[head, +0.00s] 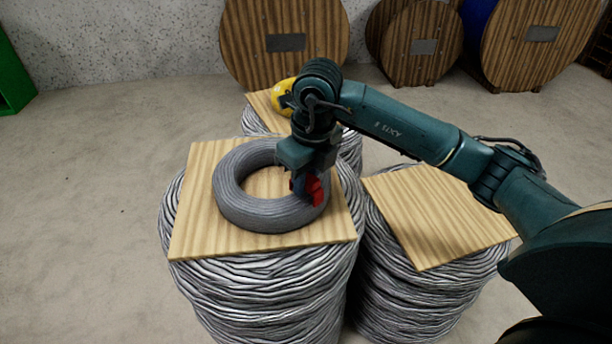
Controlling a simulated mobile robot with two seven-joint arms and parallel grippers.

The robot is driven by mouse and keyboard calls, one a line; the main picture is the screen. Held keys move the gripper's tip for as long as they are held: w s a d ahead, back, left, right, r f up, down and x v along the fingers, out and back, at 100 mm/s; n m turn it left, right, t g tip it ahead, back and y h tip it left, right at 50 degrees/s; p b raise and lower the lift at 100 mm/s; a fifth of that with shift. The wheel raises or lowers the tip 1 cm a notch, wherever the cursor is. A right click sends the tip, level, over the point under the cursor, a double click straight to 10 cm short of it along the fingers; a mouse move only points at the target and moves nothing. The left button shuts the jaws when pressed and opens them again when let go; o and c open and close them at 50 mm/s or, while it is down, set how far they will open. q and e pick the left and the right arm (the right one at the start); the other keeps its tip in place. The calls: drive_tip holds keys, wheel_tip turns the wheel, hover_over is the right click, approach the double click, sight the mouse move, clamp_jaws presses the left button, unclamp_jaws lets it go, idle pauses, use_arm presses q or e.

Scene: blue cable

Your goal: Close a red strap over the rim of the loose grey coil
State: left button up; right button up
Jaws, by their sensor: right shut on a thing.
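The loose grey coil (256,215) lies flat on a square wooden board (195,229) on top of a large stack of wound grey cable. My right gripper (306,186) comes in from the right and points down at the coil's right side. It is shut on a red strap (314,191), which is at the right part of the coil's rim. The gripper hides part of the strap, and I cannot tell whether the strap goes around the rim. My left gripper is not in view.
A second cable stack with a bare board (437,217) stands at the right. Behind, a yellow object (283,96) is on another board (264,111). Large wooden reels (284,45) stand along the back wall. A green object (12,72) is at far left. The left floor is clear.

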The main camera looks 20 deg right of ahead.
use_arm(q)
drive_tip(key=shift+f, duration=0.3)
use_arm(e)
drive_tip(key=shift+f, duration=0.35)
drive_tip(key=shift+f+b, duration=0.2)
drive_tip(key=shift+b, duration=0.2)
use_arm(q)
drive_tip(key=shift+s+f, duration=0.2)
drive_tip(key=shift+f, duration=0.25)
use_arm(e)
drive_tip(key=shift+r, duration=0.2)
drive_tip(key=shift+r+p, duration=0.4)
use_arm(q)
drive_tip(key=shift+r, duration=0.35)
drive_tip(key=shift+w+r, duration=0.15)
